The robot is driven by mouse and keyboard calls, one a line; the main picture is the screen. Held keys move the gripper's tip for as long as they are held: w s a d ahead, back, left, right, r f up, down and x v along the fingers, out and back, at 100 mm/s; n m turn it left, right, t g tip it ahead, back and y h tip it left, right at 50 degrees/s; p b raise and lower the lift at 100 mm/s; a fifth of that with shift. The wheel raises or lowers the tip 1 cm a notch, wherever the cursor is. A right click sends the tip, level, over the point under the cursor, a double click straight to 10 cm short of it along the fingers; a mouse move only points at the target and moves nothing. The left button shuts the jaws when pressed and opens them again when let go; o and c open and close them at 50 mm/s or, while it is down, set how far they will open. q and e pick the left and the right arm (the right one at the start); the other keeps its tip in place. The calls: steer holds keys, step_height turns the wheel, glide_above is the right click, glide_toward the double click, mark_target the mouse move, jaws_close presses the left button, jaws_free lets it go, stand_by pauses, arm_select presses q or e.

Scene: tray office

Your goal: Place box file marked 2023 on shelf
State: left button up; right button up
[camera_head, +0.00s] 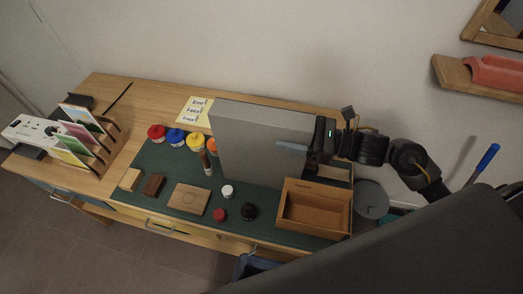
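A large grey box file (255,140) stands upright over the green mat on the desk. No 2023 marking can be read on the sides I see. My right gripper (312,143) is at its right edge and appears shut on it, its arm coming in from the right. I cannot tell whether the file's base touches the mat. A wooden wall shelf (455,76) is at the upper right, with a pink-red object (497,73) on it. My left gripper is not in view.
On the desk, an open brown box (297,226) stands right of the file. Several coloured-lid jars (176,137), wooden blocks (188,199) and small pots (219,215) are left and in front. A card rack (103,150) is at far left.

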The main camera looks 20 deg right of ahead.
jaws_close()
steer(key=shift+r, duration=0.1)
steer(key=shift+r, duration=0.15)
